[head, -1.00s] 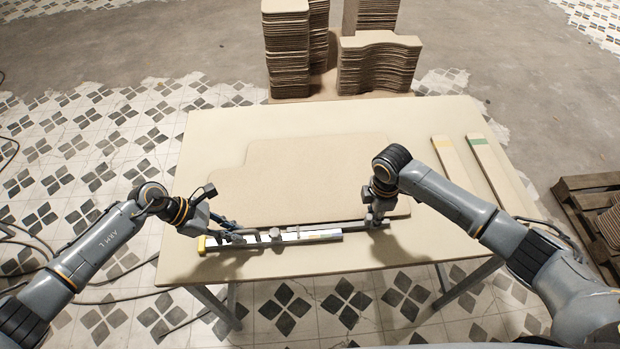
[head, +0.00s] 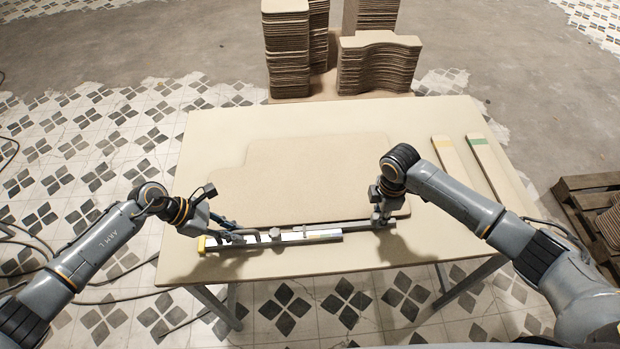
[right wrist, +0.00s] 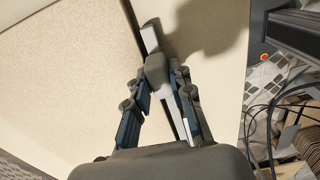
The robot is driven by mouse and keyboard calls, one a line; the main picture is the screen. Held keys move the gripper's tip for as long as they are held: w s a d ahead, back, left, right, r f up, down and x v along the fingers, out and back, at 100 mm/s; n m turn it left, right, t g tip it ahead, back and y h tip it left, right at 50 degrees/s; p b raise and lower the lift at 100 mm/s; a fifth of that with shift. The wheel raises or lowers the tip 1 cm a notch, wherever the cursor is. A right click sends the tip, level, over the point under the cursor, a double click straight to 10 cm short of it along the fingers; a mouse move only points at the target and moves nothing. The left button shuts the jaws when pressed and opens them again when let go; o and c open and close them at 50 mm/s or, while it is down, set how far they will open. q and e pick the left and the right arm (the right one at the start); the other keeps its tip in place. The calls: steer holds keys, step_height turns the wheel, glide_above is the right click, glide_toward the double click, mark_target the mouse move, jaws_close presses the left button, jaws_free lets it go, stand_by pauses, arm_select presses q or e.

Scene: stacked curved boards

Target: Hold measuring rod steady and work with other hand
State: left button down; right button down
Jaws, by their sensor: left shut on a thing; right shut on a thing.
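The measuring rod (head: 318,238) lies along the near edge of the curved board (head: 300,175), with a yellow end at the left. A thin grey bar (head: 345,229) of it reaches further right than the pale scale part. My left gripper (head: 226,238) is shut on the rod near its yellow end; its fingertips are small in the head view. My right gripper (head: 380,221) is shut on the bar's right end, near the board's lower right corner. In the right wrist view its fingers (right wrist: 157,88) flank a grey block (right wrist: 156,72) on the silver bar (right wrist: 150,38).
The board lies on a pale table (head: 440,245). Two narrow strips, one with a yellow mark (head: 455,170) and one with a green mark (head: 492,170), lie at the right. Stacks of boards (head: 380,65) stand beyond the far edge. A wooden pallet (head: 590,215) is at right.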

steer(key=shift+d, duration=2.7)
steer(key=c, duration=1.2)
jaws_free()
steer(key=shift+o, duration=0.2)
step_height(320, 180, up, 7)
step_height(320, 180, up, 7)
